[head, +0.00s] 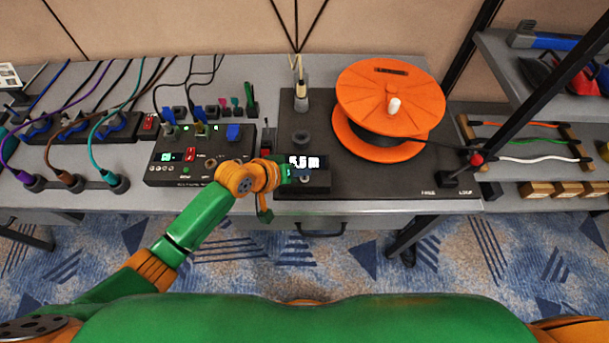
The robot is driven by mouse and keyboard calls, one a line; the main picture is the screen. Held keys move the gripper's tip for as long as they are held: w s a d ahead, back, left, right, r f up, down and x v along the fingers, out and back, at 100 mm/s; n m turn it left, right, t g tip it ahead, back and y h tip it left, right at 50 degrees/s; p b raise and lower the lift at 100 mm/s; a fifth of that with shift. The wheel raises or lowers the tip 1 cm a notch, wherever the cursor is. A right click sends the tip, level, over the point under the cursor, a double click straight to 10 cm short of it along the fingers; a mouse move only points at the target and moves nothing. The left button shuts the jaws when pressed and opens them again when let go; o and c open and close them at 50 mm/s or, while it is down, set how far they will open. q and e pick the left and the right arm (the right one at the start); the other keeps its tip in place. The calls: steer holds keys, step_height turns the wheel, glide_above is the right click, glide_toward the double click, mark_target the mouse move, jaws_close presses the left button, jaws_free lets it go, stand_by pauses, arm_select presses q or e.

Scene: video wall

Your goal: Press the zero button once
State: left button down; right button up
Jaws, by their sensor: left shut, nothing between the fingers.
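A cable measuring unit stands at the middle of the bench, with a lit display (304,161) that seems to read 5.5 m or 5.6 m. A small grey button-like shape (305,179) sits just below the display; its label is too small to read, so I cannot tell if it is the zero button. My left gripper (286,172) is shut and empty at the left edge of the display unit, left of that shape. Its wrist hides part of the unit. I cannot tell whether the fingertips touch anything. My right gripper is out of view.
An orange cable reel (390,98) stands on the dark base plate (400,182) to the right. A black control box (178,172) with a red switch and green display is at the left. Cables and plugs fill the far left. A shelf rack (545,118) stands at the right.

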arm_select(q)
steer(key=shift+f, duration=0.4)
steer(key=shift+f+b, duration=0.4)
stand_by(0.6)
steer(key=shift+r+p, duration=0.8)
steer(key=shift+p, duration=0.2)
step_height(320, 180, up, 5)
steer(key=p, duration=0.5)
stand_by(0.5)
